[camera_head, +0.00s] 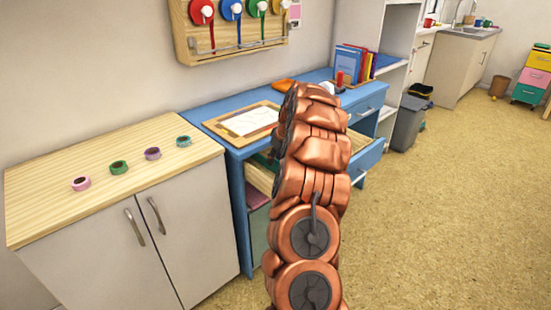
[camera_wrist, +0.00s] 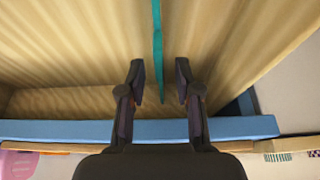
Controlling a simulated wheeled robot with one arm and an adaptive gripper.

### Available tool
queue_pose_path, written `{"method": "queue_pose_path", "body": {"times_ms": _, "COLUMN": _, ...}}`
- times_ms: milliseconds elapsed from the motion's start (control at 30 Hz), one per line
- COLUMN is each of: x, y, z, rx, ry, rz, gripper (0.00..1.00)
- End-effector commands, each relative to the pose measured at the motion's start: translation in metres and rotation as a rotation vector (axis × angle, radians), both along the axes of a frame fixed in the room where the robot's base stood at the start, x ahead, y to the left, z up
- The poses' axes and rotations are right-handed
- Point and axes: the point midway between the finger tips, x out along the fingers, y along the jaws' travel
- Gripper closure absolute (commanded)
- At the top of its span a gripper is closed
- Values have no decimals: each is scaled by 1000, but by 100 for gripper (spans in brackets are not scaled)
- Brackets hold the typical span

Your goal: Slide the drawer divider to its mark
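The drawer divider (camera_wrist: 158,50) is a thin teal strip standing in the light wooden drawer (camera_wrist: 60,60), seen nearly edge-on in the wrist view. My gripper (camera_wrist: 161,82) is open, with one dark finger on each side of the divider's near end. A gap shows between each finger and the strip. In the head view the pulled-out drawer (camera_head: 258,176) shows at the blue desk (camera_head: 236,160), but my copper arm hides its middle and my gripper. I cannot make out the mark in either view.
A blue edge (camera_wrist: 60,131) runs across the drawer's near side in the wrist view. A cabinet (camera_head: 110,190) with several tape rolls stands to the left.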

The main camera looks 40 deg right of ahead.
Motion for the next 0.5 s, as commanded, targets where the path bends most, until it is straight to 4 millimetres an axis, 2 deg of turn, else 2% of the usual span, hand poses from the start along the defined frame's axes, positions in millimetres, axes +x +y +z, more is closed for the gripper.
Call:
{"method": "queue_pose_path", "body": {"times_ms": 133, "x": 0, "y": 0, "z": 1, "rx": 0, "ry": 0, "rz": 0, "gripper": 68}}
{"method": "queue_pose_path", "body": {"times_ms": 433, "x": 0, "y": 0, "z": 1, "rx": 0, "ry": 0, "rz": 0, "gripper": 99}}
{"method": "queue_pose_path", "body": {"times_ms": 500, "x": 0, "y": 0, "z": 1, "rx": -1, "ry": 0, "rz": 0, "gripper": 100}}
